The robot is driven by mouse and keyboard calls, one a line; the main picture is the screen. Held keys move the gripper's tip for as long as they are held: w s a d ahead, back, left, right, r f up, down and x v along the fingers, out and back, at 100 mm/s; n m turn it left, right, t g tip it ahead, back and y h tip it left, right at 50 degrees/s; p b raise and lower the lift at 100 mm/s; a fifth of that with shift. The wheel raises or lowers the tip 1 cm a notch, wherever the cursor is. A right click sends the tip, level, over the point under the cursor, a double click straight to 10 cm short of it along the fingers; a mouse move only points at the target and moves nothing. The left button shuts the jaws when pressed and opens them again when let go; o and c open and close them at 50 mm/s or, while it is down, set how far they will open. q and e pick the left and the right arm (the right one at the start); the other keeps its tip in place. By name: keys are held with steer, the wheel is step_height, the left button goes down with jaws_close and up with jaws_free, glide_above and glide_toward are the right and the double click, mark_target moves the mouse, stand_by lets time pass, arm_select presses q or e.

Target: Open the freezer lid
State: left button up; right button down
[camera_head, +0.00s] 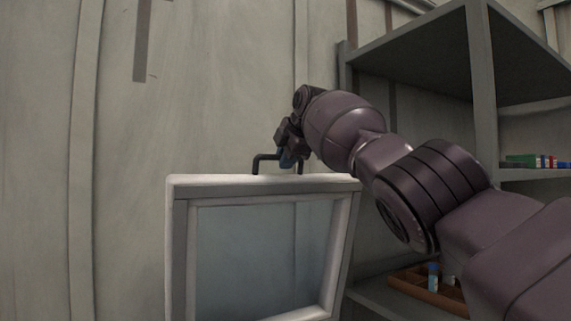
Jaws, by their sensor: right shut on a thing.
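The freezer lid (181,250) stands raised and steeply tilted in the lower middle of the head view. It has a white outer frame, a grey inner frame and a bluish see-through pane (262,250). A dark bracket-shaped handle (262,158) sticks up from its top edge. My right gripper (287,160) is at the handle, shut on its bar; my wrist hides the right part of the handle. The freezer's body is below the picture and does not show. My left gripper is not in view.
A grey metal shelf unit (485,90) stands at the right, behind my right arm. Small coloured boxes (535,161) lie on one shelf, and a brown tray (412,283) with small bottles sits lower. A pale panelled wall (200,90) is behind the lid.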

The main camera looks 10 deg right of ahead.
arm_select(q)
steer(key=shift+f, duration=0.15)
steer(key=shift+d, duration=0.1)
arm_select(e)
steer(key=c, duration=1.1)
jaws_free()
steer(key=shift+w, duration=0.1)
steer(key=shift+s+d+r+p, duration=0.1)
steer(key=shift+s+r+p, duration=0.3)
steer(key=shift+r, duration=0.2)
arm_select(q)
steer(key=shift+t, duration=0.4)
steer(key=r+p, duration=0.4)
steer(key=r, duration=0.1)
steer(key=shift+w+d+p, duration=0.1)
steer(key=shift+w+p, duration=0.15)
steer(key=shift+p, duration=0.15)
arm_select(e)
steer(key=v, duration=0.9)
steer(key=shift+s, duration=0.25)
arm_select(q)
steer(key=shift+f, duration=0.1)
arm_select(e)
steer(key=shift+d, duration=0.15)
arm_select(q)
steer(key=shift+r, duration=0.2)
